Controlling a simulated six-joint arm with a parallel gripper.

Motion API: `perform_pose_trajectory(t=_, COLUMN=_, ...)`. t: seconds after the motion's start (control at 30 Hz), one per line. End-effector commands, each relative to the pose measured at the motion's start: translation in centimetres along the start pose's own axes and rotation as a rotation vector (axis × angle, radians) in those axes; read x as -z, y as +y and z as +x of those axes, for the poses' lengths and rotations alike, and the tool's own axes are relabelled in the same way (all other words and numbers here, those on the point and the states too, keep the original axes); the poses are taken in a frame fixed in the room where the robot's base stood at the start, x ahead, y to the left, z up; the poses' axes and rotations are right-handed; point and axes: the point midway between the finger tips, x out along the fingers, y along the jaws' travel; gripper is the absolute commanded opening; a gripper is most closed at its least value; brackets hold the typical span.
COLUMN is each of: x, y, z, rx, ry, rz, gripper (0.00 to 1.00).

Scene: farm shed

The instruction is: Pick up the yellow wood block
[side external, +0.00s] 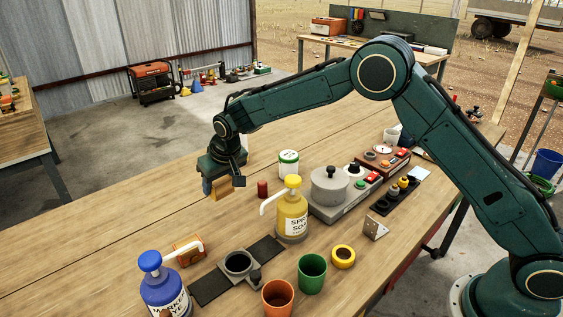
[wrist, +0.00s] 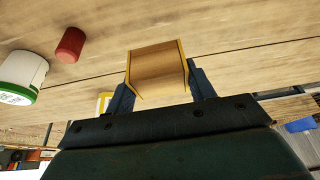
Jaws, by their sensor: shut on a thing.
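The yellow wood block (wrist: 158,66) has a brown wood face with yellow edges. In the wrist view it sits between the two fingers of my gripper (wrist: 162,88), which is shut on it. In the side external view the block (side external: 222,188) shows as a small tan-yellow piece, partly hidden by my gripper (side external: 221,186). The gripper points down over the far left part of the table. I cannot tell whether the block touches the tabletop or is just above it.
A red cylinder (side external: 262,189) and a green-lidded white jar (side external: 288,163) stand right of my gripper. Nearer stand a yellow pump bottle (side external: 292,217), a blue pump bottle (side external: 165,288), orange (side external: 278,299) and green (side external: 312,275) cups. The table's left side is clear.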

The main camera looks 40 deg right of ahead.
Motion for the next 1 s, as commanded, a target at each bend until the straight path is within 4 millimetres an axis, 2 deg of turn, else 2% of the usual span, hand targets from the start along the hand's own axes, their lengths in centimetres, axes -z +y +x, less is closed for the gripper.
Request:
perform_pose_trajectory(t=0.2, x=2.0, y=-0.1, z=-4.7, rx=0.001, ry=0.006, rz=-0.001, gripper=0.31)
perform_pose_trajectory(t=0.5, x=4.2, y=-0.1, z=-10.0, rx=0.001, ry=0.004, rz=-0.001, gripper=0.31)
perform_pose_trajectory(t=0.7, x=5.0, y=-0.1, z=-11.9, rx=0.000, ry=0.002, rz=-0.001, gripper=0.31)
perform_pose_trajectory(t=1.0, x=5.3, y=0.0, z=-12.7, rx=0.000, ry=0.000, rz=-0.002, gripper=0.31)
